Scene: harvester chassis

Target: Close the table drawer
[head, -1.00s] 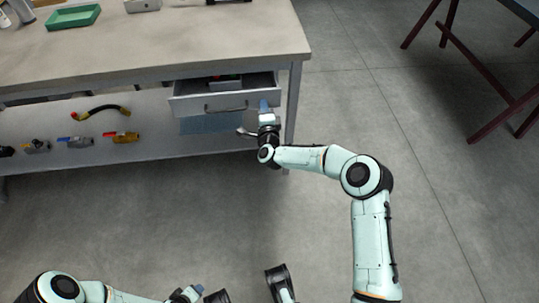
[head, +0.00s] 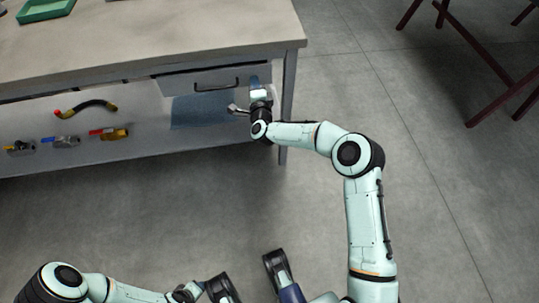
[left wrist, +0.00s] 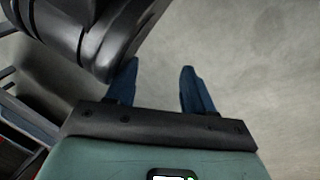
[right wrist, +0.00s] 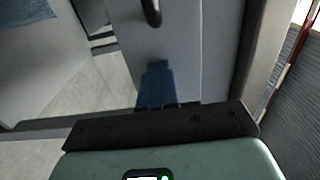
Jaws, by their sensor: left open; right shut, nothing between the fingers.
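The table drawer (head: 190,82) has a grey front with a dark bar handle (head: 216,86) and sits under the right end of the tabletop. Its inside is hidden. I cannot tell if the front is fully flush. My right gripper (head: 254,80) is shut and empty, with its blue fingertips at the right part of the drawer front. In the right wrist view the fingers (right wrist: 155,85) point at the grey front, with the handle (right wrist: 152,12) above; contact is unclear. My left gripper (left wrist: 157,80) is open and empty, low over the floor, away from the drawer.
The grey workbench (head: 130,45) carries a green tray (head: 45,10) at the back left. A hose (head: 85,107) and several valves (head: 108,133) lie on its lower shelf. A dark red trestle (head: 490,65) stands at the right. The floor between is clear.

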